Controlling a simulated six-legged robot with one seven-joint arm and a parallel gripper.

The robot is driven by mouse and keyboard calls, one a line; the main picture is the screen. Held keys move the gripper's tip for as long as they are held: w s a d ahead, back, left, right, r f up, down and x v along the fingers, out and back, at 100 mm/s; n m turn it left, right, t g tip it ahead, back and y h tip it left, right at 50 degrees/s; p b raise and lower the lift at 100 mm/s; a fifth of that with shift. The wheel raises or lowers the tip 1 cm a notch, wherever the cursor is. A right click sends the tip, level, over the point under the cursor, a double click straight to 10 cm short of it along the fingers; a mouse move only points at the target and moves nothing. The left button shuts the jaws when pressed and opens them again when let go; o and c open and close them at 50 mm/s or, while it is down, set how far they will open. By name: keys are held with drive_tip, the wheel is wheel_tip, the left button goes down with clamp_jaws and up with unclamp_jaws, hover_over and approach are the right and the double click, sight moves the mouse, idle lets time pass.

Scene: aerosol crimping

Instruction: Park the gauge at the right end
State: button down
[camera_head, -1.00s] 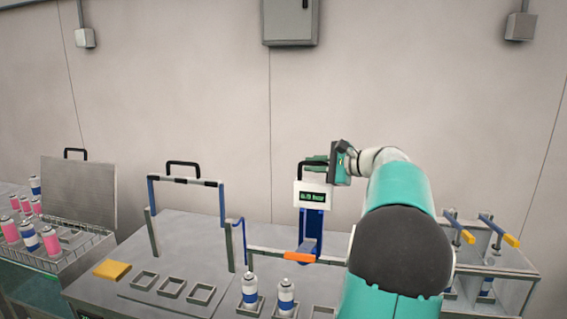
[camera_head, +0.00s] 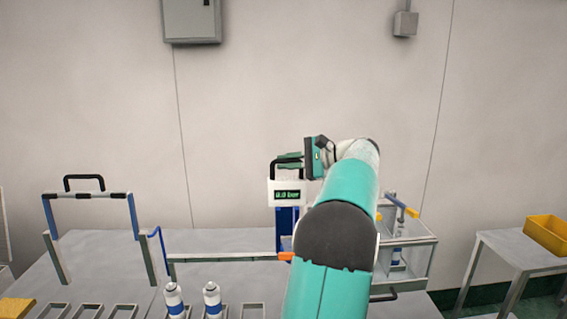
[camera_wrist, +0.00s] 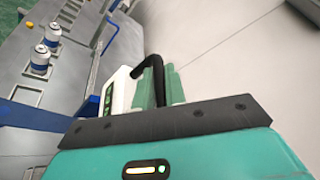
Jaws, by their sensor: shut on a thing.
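The gauge is a white box (camera_head: 288,192) with a green-lit display that appears to read 0.0 bar. It has a black handle on top and sits on a blue upright (camera_head: 287,218) above the grey rail (camera_head: 220,258). An orange piece (camera_head: 286,256) is at the upright's foot. My gripper (camera_head: 290,160) is shut on the gauge's black handle from the right. In the wrist view, the green fingers (camera_wrist: 157,85) close around the handle (camera_wrist: 150,62) beside the white box (camera_wrist: 119,92). My arm hides the rail's right end.
Two white-and-blue cans (camera_head: 174,299) (camera_head: 212,299) stand in holders at the front, left of the gauge. A clear-sided station (camera_head: 408,250) with a yellow-orange lever (camera_head: 400,206) stands to the right. A side table (camera_head: 515,246) with a yellow bin (camera_head: 548,233) is farther right.

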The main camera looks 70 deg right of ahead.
drive_tip(key=shift+s+d, duration=0.1)
drive_tip(key=shift+s, duration=0.1)
drive_tip(key=c, duration=1.5)
unclamp_jaws()
drive_tip(key=shift+s+d, duration=0.1)
drive_tip(key=shift+s, duration=0.15)
drive_tip(key=shift+o, duration=0.2)
drive_tip(key=shift+w, duration=0.35)
drive_tip(key=v, duration=1.3)
drive_tip(key=shift+s, duration=0.4)
drive_tip(key=shift+r, duration=0.1)
